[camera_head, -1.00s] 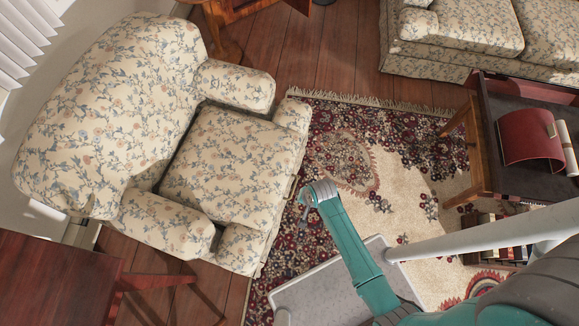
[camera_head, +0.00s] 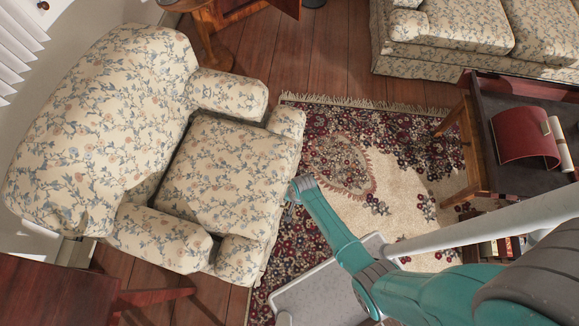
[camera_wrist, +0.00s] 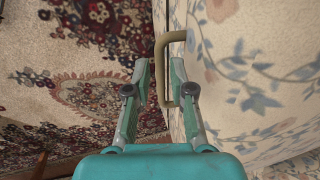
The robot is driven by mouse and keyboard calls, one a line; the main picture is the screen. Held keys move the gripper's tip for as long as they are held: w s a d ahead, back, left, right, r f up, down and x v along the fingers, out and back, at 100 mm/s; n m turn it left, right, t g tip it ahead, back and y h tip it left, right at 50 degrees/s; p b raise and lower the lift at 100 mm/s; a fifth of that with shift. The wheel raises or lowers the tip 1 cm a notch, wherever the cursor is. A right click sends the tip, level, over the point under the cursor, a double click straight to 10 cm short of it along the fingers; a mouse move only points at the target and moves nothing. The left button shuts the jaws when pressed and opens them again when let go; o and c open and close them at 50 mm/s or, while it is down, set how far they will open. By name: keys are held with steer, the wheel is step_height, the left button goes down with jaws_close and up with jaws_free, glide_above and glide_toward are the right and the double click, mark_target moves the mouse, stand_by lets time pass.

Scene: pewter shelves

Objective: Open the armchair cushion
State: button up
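The floral armchair (camera_head: 130,120) stands at the left in the head view. Its seat cushion (camera_head: 225,170) lies flat between the arms. In the wrist view the chair's floral front (camera_wrist: 250,70) fills the right side, and a tan bar handle (camera_wrist: 161,75) sticks out from it. My gripper (camera_wrist: 158,65) is open, with one finger on each side of the handle's bar. The right finger is between the bar and the chair front. I cannot tell if either finger touches the bar. In the head view my gripper (camera_head: 293,192) is at the chair's front edge.
A patterned rug (camera_head: 400,190) lies in front of the chair. A floral sofa (camera_head: 450,30) is at the top right. A dark table with a red curved object (camera_head: 525,135) is at the right. A reddish wooden table (camera_head: 50,280) is at the bottom left.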

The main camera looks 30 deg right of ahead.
steer(key=shift+w+a+f, duration=0.15)
steer(key=shift+f, duration=0.8)
jaws_close()
